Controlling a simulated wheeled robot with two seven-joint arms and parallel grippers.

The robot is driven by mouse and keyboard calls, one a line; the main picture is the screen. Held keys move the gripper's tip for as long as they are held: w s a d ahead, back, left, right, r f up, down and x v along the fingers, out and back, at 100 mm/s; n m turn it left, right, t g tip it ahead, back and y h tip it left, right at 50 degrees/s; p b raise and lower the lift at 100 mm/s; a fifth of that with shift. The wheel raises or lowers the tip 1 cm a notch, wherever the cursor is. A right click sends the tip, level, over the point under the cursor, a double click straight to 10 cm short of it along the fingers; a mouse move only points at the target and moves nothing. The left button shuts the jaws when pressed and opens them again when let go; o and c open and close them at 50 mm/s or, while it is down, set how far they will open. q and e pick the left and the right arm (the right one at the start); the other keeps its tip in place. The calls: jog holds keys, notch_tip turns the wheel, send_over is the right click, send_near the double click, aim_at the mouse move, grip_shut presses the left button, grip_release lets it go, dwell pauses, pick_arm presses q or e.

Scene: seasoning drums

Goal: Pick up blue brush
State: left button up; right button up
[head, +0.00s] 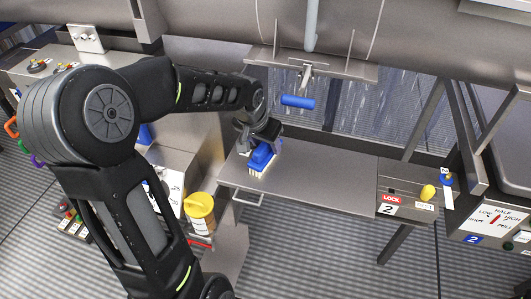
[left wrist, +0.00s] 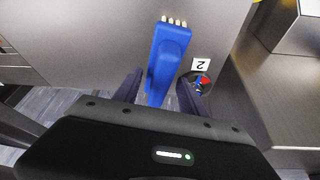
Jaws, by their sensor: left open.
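The blue brush (head: 262,158) has a blue back and pale bristles and lies on the grey metal shelf (head: 320,175), near its left end. In the left wrist view the brush (left wrist: 169,55) extends from the shelf toward my gripper, with its near end between the fingers. My left gripper (head: 258,138) is at the brush in the head view and partly covers it. In the left wrist view the left gripper (left wrist: 157,88) is open, with one finger on each side of the brush. I cannot tell whether either finger touches it. My right gripper is not in view.
A blue cylindrical handle (head: 298,102) hangs above the shelf. A yellow-lidded container (head: 200,208) stands left of the shelf. The shelf's middle is clear.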

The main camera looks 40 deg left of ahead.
pick_arm(q)
jog(key=shift+f+b, duration=0.25)
jog(key=shift+b, duration=0.05)
jog(key=shift+c, duration=0.2)
dwell(0.3)
grip_shut()
dwell(0.4)
